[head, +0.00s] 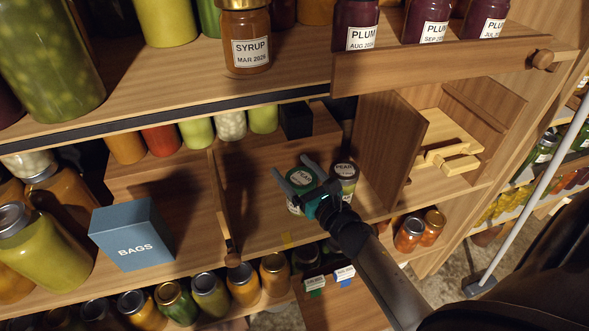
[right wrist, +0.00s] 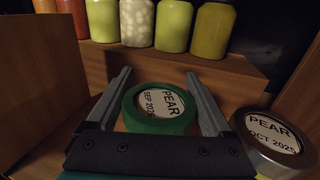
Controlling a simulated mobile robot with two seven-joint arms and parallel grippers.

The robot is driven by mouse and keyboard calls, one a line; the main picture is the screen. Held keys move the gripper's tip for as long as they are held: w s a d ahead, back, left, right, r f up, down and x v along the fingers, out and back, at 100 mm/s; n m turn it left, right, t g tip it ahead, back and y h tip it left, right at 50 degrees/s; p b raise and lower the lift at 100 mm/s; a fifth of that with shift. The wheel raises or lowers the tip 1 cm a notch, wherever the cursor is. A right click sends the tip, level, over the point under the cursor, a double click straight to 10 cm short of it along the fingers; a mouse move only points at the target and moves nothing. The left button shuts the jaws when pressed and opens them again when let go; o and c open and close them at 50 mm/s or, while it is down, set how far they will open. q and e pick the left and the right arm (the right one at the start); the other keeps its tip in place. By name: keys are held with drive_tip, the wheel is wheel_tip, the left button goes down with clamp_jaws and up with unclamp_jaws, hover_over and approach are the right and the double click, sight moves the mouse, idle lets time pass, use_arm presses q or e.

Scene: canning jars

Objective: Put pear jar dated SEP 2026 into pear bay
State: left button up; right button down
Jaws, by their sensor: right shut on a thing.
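The pear jar dated SEP 2026 has a green lid with a white label, seen from above in the right wrist view (right wrist: 160,104) and in the head view (head: 299,179). My right gripper (head: 293,167) is shut on it, a finger on each side of the lid. The jar is inside an open wooden bay (head: 262,215), beside a silver-lidded pear jar dated OCT 2025 (right wrist: 272,135), which stands to its right in the head view (head: 346,171). I cannot tell whether the held jar touches the bay floor. My left gripper is not in view.
A wooden divider (head: 222,195) bounds the bay on the left, and an open panel (head: 385,145) on the right. Several jars stand on a raised step behind. A blue BAGS box (head: 133,235) sits left. A shelf with a syrup jar (head: 246,40) and plum jars overhangs.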

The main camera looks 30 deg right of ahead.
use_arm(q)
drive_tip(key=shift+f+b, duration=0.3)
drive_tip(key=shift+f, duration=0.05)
use_arm(e)
drive_tip(key=shift+f, duration=0.25)
unclamp_jaws()
drive_tip(key=shift+f, duration=0.1)
drive_tip(key=shift+s, duration=0.4)
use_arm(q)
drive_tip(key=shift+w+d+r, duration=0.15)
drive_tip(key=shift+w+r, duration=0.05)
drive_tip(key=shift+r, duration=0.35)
use_arm(e)
drive_tip(key=s, duration=1.4)
drive_tip(key=shift+s+d, duration=0.15)
drive_tip(key=shift+s, duration=0.05)
